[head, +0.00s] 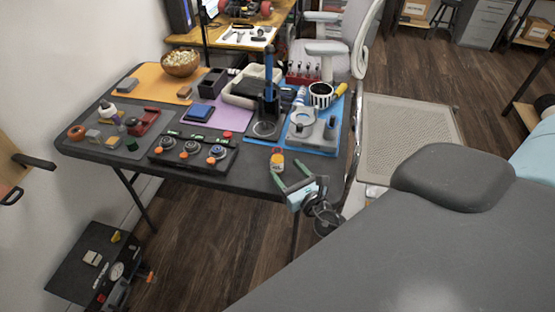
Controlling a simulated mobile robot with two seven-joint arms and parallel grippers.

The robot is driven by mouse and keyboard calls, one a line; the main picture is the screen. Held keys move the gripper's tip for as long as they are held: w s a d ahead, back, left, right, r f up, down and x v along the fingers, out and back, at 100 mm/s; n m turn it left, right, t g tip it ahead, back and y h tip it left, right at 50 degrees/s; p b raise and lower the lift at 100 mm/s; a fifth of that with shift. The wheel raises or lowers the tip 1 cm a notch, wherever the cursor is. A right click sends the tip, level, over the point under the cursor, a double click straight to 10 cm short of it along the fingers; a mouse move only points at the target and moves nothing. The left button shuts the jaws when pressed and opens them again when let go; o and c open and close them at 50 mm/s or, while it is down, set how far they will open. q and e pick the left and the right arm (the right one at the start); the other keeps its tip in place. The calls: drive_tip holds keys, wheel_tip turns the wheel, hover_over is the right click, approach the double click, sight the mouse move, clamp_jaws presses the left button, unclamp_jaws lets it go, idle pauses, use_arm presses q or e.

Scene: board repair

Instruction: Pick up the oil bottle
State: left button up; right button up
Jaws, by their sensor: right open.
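Nothing shows between the fingertips.
A console with dials (192,152) sits left of the bottle. A blue mat (322,148) with a grey fixture (313,130) lies behind and right. A tall blue-handled tool (269,85) stands behind.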

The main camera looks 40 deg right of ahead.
sight(275, 157)
drive_tip(key=shift+w+d, duration=0.15)
drive_tip(key=shift+w, duration=1.65)
drive_tip(key=shift+w+d, duration=0.15)
drive_tip(key=shift+w, duration=1.65)
drive_tip(key=c, duration=1.1)
